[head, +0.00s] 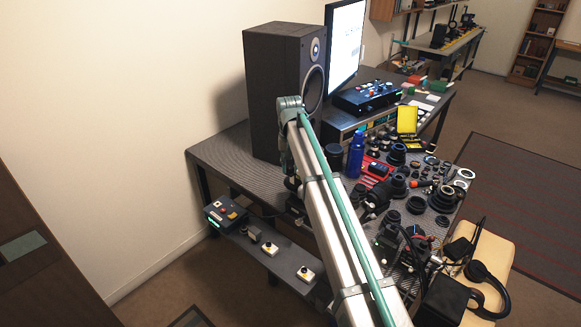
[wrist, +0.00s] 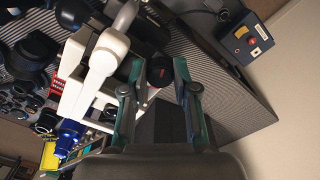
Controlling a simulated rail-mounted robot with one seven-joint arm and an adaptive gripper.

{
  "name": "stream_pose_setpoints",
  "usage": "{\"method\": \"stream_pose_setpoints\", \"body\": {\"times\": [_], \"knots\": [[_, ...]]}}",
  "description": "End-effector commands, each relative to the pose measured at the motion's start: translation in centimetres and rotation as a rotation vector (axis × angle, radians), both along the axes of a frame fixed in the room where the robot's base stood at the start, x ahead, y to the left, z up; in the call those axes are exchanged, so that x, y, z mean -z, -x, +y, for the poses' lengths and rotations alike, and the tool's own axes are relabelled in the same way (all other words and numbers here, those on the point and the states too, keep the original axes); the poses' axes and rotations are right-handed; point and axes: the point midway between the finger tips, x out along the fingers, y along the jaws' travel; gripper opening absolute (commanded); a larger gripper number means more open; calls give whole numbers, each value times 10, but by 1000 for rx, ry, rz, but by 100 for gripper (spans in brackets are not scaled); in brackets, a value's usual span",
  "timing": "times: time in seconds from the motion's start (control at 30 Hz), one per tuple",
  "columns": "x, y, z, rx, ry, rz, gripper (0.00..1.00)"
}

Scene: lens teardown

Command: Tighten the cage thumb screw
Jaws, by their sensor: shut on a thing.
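My gripper (wrist: 158,68) shows in the wrist view, its two green-tipped fingers on either side of a dark round knob (wrist: 160,73) with small reddish marks. The knob sits between the fingertips and the gripper is shut on it. It appears to be the cage thumb screw, but its thread and the cage around it cannot be made out. In the head view my arm hides the fingertips and whatever they hold, near the table's front left part.
The ribbed table (head: 225,150) carries a tall speaker (head: 275,95), a blue bottle (head: 355,155), a red case (head: 376,168) and several dark lens parts on the right. A control box (head: 225,213) sits on a lower shelf. The table's left end is clear.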

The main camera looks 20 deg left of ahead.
Motion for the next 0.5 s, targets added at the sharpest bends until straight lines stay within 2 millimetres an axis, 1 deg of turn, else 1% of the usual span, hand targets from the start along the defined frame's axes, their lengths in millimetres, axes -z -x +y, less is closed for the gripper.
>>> {"method": "stream_pose_setpoints", "body": {"times": [0.2, 0.5], "knots": [[-1, -1, 1, 189, 0, -4, 0], [-1, -1, 2, 370, 1, -7, 0]]}}
